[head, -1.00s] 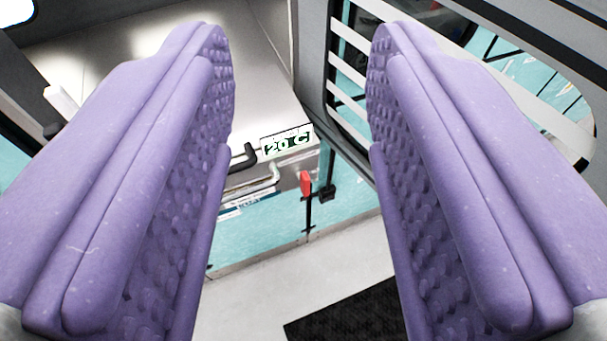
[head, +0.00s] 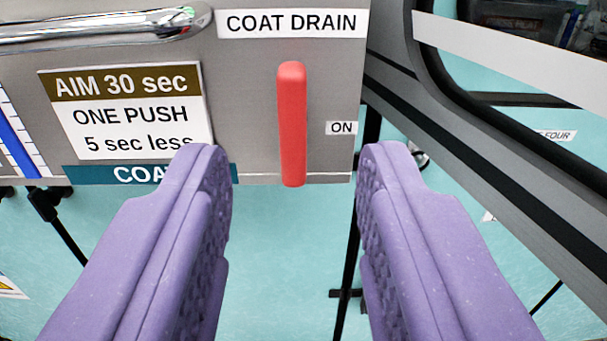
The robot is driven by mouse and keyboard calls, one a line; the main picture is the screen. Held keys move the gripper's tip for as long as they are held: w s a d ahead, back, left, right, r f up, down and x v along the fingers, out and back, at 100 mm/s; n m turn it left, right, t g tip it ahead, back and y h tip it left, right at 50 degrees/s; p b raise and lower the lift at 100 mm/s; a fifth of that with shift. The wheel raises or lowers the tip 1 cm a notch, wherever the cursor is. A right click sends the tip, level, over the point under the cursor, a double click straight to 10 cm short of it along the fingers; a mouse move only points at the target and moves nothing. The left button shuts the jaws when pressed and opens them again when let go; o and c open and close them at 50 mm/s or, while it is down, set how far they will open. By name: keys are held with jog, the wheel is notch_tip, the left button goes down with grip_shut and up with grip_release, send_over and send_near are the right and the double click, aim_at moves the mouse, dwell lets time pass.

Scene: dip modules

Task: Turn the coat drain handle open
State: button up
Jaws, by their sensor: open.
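The coat drain handle (head: 291,125) is a red bar that hangs upright on a grey metal panel (head: 236,110). A "COAT DRAIN" label (head: 292,23) is above it, and a small "ON" label (head: 342,128) is to its right. My gripper (head: 294,165) has two purple padded fingers, open and empty. In the picture the handle's lower end lies between the fingertips, one to each side. I see no finger touching it, and the depth gap is hard to tell.
A shiny metal bar (head: 105,27) runs along the panel at upper left. An "AIM 30 sec" sign (head: 128,112) is left of the handle. A grey-framed panel (head: 480,150) stands close on the right. Dark stand legs (head: 349,245) rise below the panel over a teal floor.

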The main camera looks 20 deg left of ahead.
aim_at(293, 103)
jog(key=x, duration=0.6)
jog(key=shift+w+a, duration=0.1)
jog(key=shift+w, duration=0.15)
grip_shut()
